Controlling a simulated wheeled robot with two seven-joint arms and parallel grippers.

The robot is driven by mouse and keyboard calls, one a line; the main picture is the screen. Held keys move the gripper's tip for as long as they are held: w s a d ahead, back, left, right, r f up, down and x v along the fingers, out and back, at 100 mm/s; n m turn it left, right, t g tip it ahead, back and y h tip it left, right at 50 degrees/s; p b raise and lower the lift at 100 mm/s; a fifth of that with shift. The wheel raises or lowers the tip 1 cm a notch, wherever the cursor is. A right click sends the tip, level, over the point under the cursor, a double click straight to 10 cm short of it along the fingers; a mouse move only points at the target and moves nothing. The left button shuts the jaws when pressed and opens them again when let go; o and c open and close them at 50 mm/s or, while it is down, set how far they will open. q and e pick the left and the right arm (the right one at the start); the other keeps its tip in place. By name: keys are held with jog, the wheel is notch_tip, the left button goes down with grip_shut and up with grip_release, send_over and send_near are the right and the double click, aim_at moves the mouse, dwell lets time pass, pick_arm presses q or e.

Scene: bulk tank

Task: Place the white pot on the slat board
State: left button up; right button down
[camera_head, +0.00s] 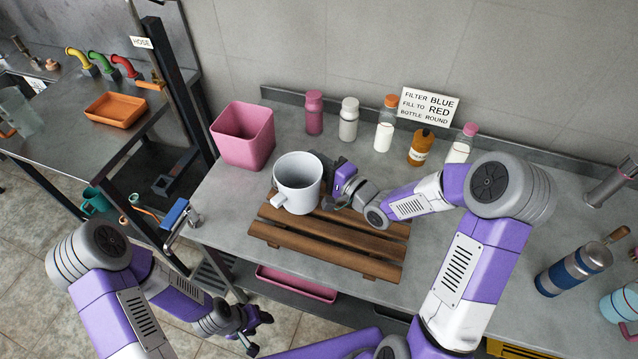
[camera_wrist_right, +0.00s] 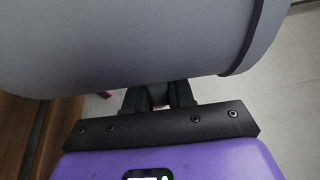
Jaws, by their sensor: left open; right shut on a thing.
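The white pot (camera_head: 298,180), a cylinder with a handle at its lower left, is upright at the left end of the brown wooden slat board (camera_head: 330,237). I cannot tell whether it rests on the slats or is held just above them. My right gripper (camera_head: 328,178) reaches in from the right and is shut on the pot at its right side. The pot's grey wall (camera_wrist_right: 140,45) fills the upper part of the right wrist view and hides the contact. My left gripper (camera_head: 250,333) is open and empty, low in front of the table, away from the pot.
A pink bin (camera_head: 244,136) stands left of the pot. Several bottles (camera_head: 349,118) line the wall behind, with a sign (camera_head: 428,107). A blue-handled tap (camera_head: 177,215) is at the table's left edge. The board's front slats are bare.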

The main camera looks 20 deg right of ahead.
jog(key=shift+f+b, duration=0.7)
jog(key=shift+f, duration=1.85)
jog(key=shift+f, duration=0.1)
jog(key=shift+f, duration=0.15)
jog(key=c, duration=1)
grip_release()
